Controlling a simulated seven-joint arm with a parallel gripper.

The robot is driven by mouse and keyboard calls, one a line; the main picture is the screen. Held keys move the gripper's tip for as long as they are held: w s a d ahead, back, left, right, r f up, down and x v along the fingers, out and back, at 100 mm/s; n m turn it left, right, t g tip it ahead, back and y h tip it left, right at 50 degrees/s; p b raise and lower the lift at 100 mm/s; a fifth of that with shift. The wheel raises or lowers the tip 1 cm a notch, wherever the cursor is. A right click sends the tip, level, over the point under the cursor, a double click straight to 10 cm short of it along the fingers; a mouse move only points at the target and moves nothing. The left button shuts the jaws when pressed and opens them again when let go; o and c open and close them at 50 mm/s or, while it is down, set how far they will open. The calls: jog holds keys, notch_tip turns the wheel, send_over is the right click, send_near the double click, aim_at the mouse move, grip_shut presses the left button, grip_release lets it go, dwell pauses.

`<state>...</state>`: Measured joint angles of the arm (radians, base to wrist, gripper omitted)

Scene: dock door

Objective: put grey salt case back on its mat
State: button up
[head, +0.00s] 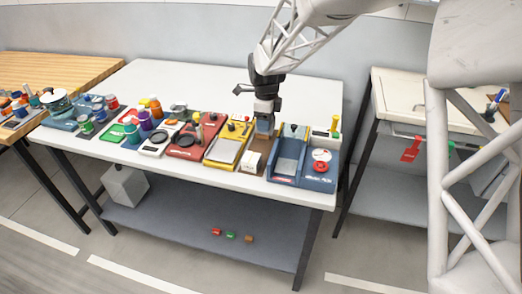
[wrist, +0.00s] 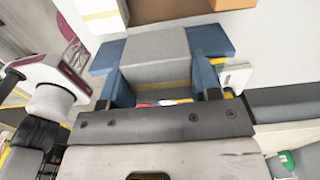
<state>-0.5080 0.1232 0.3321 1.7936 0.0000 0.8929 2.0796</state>
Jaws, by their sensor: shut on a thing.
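The grey salt case (wrist: 156,48) shows in the wrist view as a plain grey block between the blue finger pads of my gripper (head: 266,108), which is shut on it. In the head view the case is too small and too covered by the fingers to make out clearly. My gripper is over the back part of a brown mat (head: 259,143), between the yellow mat and the blue tray. A patch of brown also shows at the top of the wrist view (wrist: 180,9), beyond the case. I cannot tell whether the case touches anything below.
A white box (head: 251,162) stands at the front of the brown mat. The yellow mat (head: 223,150) is close on the left, the blue tray (head: 288,156) close on the right. More mats with jars and tools fill the left. The white tabletop (head: 190,85) behind is clear.

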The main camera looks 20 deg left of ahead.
jog(key=shift+w+a+f, duration=0.15)
jog(key=shift+w+a, duration=0.15)
jog(key=shift+a, duration=0.25)
jog(key=shift+w+a+f, duration=0.1)
jog(key=shift+w+a, duration=0.2)
jog(key=shift+a, duration=0.2)
jog(key=shift+f, duration=3.1)
jog(key=shift+f, duration=0.15)
jog(key=shift+f, duration=1.75)
jog(key=shift+f, duration=0.15)
jog(key=o, duration=1.1)
jog(key=shift+c, duration=0.2)
